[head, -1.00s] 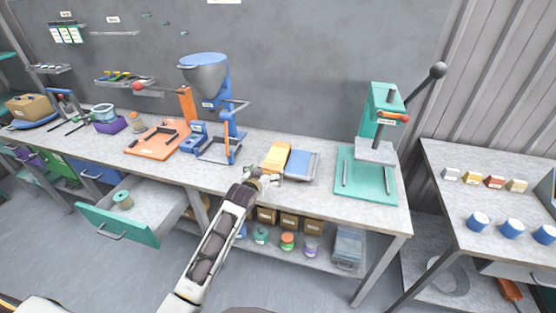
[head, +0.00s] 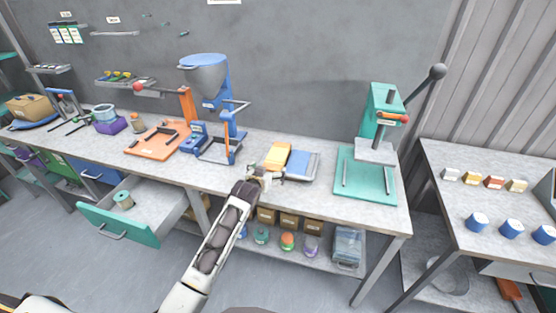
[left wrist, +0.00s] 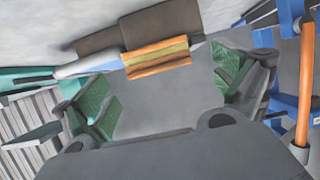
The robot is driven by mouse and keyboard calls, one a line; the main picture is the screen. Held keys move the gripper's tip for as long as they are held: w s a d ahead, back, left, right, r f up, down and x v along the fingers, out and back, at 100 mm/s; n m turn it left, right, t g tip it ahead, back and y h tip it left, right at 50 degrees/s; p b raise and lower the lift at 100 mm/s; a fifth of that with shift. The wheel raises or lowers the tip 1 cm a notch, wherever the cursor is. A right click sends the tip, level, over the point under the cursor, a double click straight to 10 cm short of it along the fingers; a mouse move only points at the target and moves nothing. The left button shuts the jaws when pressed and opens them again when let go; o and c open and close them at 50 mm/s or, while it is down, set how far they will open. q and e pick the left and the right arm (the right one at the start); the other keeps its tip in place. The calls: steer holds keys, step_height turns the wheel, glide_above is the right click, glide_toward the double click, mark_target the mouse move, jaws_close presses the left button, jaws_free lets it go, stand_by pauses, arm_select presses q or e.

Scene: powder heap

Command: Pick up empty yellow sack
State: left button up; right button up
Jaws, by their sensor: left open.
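The yellow sack (head: 276,155) lies flat on the workbench near its front edge, left of a blue sack (head: 298,162). In the left wrist view the yellow sack (left wrist: 157,58) shows edge-on as orange and yellow layers, straight ahead between the fingers. My left gripper (head: 265,174) is just in front of the sack, at the bench's front edge. It is open and empty, its green-padded fingers (left wrist: 165,88) spread to either side. I cannot tell whether it touches the sack. My right gripper is not in view.
A blue hopper stand (head: 206,75) stands to the left and a teal press (head: 384,115) to the right. A grey tray (head: 311,166) lies under the blue sack. Boxes and jars fill the shelf below. An open drawer (head: 118,226) juts out at left.

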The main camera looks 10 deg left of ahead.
mark_target(270, 168)
arm_select(q)
steer(key=shift+x, duration=1.5)
steer(key=shift+c, duration=0.3)
steer(key=c, duration=1)
steer(key=shift+c, duration=0.2)
steer(key=shift+r, duration=4.95)
steer(key=shift+r, duration=0.1)
